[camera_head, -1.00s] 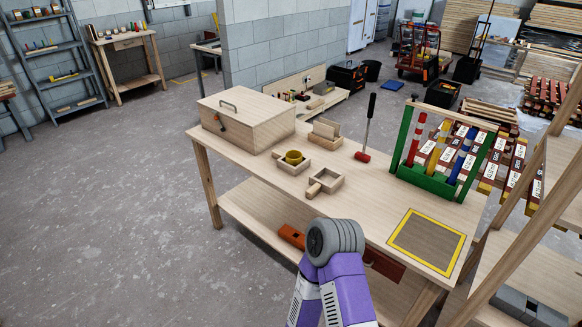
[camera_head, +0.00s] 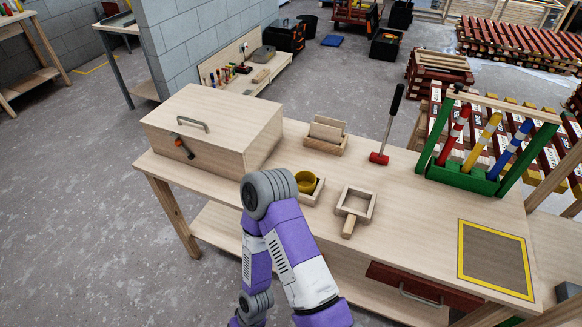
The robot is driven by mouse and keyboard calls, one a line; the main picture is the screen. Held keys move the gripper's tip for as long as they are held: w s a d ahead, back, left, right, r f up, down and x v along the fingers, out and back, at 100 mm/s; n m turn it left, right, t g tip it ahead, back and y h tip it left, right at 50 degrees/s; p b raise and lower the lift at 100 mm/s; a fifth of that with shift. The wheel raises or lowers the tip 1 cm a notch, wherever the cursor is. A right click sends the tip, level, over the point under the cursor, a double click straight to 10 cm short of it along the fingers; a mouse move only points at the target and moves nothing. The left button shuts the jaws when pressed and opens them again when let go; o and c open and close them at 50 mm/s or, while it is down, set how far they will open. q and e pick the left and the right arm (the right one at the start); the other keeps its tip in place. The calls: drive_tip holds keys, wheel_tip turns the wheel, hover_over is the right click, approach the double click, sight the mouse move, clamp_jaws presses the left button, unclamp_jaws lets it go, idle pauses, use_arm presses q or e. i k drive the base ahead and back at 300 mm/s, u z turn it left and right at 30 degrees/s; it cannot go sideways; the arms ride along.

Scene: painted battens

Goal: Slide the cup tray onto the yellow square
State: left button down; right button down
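The cup tray (camera_head: 315,197) is a small square wooden tray on the workbench, with a yellow cup (camera_head: 306,180) in it. Its left part is hidden behind my arm's grey joint. The yellow square (camera_head: 461,252) is a yellow outline around a brownish patch at the bench's right front. It is empty and well to the right of the cup tray. A purple and grey arm of mine rises from the bottom, left of centre, in front of the bench. Neither of my grippers is in view.
An empty wooden tray with a handle (camera_head: 349,226) sits between the cup tray and the square. Behind are a wooden holder (camera_head: 325,143), a red mallet (camera_head: 380,158) and a green rack (camera_head: 465,177) with coloured rods. A lidded wooden box (camera_head: 205,145) stands left. The bench has a red drawer (camera_head: 420,287).

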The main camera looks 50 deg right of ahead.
sight(355, 205)
drive_tip(key=i, duration=0.45)
drive_tip(key=z, duration=2.75)
